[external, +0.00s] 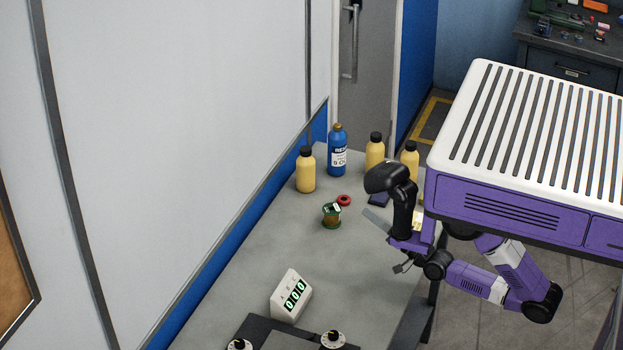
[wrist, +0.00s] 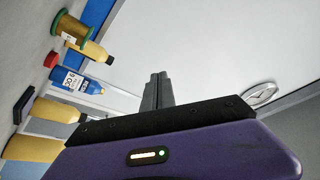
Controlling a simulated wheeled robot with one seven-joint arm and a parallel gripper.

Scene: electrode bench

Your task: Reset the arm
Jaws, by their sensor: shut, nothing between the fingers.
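My gripper (external: 402,267) shows in the external view beside the right edge of the grey bench, close to my purple arm. In the wrist view the two dark fingers (wrist: 157,90) are together, with nothing between them. The fingers point toward a white wall and touch nothing that I can see. My arm is folded under the white-topped purple body at the right of the external view.
The grey bench (external: 285,245) holds several yellow bottles (external: 306,173), a blue bottle (external: 337,153), a green spool (external: 331,217), a red ring (external: 344,200) and a white display (external: 290,295) reading 000. A dark device with knobs (external: 333,339) is at the front. The bench's middle is clear.

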